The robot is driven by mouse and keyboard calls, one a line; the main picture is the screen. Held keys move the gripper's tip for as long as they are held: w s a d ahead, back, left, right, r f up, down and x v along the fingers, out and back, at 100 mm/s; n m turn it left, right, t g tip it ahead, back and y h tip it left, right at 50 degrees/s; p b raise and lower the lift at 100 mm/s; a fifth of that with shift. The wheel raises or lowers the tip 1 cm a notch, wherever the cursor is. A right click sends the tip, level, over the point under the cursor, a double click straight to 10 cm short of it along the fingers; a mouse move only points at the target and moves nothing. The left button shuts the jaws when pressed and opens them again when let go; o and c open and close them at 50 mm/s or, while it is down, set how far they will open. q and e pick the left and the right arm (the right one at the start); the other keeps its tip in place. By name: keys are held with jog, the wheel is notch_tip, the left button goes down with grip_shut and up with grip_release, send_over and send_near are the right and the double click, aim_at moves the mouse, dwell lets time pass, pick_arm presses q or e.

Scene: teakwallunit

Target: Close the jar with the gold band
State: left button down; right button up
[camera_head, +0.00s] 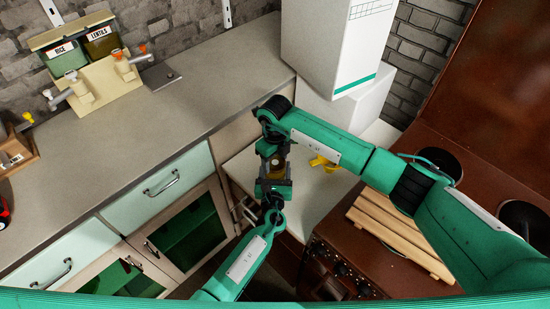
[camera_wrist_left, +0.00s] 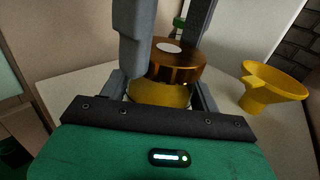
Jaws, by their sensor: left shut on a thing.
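A jar (camera_head: 277,166) with a yellow body is between my two grippers in the head view, above the low white surface. In the left wrist view the jar (camera_wrist_left: 160,93) has a brown-gold round top (camera_wrist_left: 180,62) with a white disc on it. I cannot tell whether this top is seated fully. My left gripper (camera_head: 273,183) is shut on the jar. My right gripper (camera_head: 271,146) is just beyond the jar in the head view, close to its top. Its fingertips are dark and partly hidden, so its opening is unclear.
A yellow funnel-like piece (camera_head: 322,162) stands on the white surface, right of the jar; it also shows in the left wrist view (camera_wrist_left: 268,88). A tall white box (camera_head: 335,45) stands behind. A wooden slatted board (camera_head: 395,232) lies on the brown stove. Dispensers (camera_head: 92,72) stand on the grey counter.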

jog(key=shift+c, duration=1.3)
jog(key=o, duration=1.1)
jog(key=shift+o, duration=0.2)
notch_tip(320, 180, up, 12)
pick_arm(q)
jog(key=shift+c, duration=1.3)
grip_release()
